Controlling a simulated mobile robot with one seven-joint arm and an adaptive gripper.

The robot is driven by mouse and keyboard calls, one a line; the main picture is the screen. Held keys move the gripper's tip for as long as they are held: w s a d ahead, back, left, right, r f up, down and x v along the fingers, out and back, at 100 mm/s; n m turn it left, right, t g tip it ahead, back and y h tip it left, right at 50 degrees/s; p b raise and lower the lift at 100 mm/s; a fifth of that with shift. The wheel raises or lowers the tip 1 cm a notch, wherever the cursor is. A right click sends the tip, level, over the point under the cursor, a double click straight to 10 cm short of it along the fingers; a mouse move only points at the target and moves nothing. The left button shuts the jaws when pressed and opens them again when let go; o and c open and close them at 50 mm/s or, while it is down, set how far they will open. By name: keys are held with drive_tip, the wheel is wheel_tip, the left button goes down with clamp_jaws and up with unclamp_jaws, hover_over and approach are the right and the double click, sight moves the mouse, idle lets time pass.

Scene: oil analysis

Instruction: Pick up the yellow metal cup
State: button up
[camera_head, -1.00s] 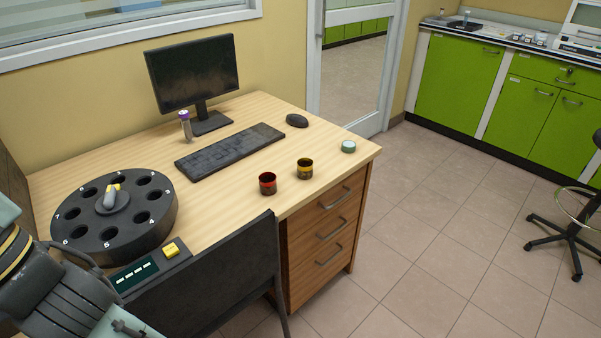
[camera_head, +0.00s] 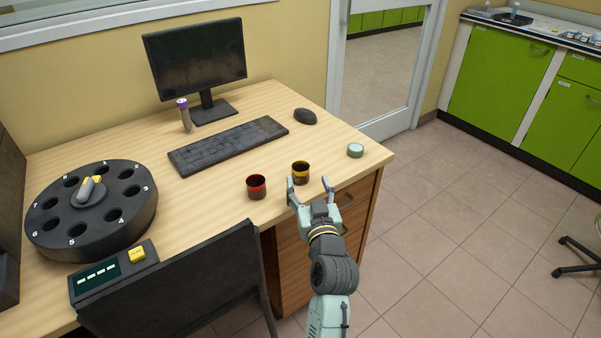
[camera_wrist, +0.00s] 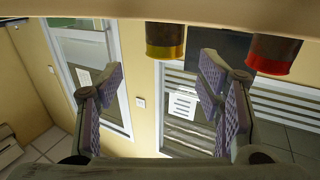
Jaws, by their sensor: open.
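The yellow metal cup (camera_head: 301,172), a dark cup with a yellow band, stands upright on the desk near its front right edge. My gripper (camera_head: 308,186) is open and empty in front of the cup, its fingers pointing toward the desk. The left finger appears close to the cup's near left side; the right finger is off to its right. In the wrist view, which is upside down, the yellow cup (camera_wrist: 165,42) shows at the top, beyond and between the spread fingers (camera_wrist: 162,80). Whether a finger touches the cup cannot be told.
A red cup (camera_head: 256,187) stands close to the left of the yellow one, also seen in the wrist view (camera_wrist: 272,54). A small greenish round container (camera_head: 355,151) is to the right. The keyboard (camera_head: 228,145) and mouse (camera_head: 305,116) lie behind. A dark chair (camera_head: 185,285) stands in front.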

sight(302, 173)
drive_tip(key=w+p, duration=0.1)
drive_tip(key=w, duration=0.1)
drive_tip(key=w+a, duration=0.1)
drive_tip(key=w, duration=0.1)
drive_tip(key=w+p, duration=0.1)
drive_tip(key=w, duration=0.2)
drive_tip(key=shift+a+f+p, duration=0.1)
drive_tip(key=shift+a+p, duration=0.2)
drive_tip(key=shift+a, duration=0.1)
drive_tip(key=shift+w+f, duration=0.15)
drive_tip(key=shift+w, duration=0.2)
drive_tip(key=c, duration=1.3)
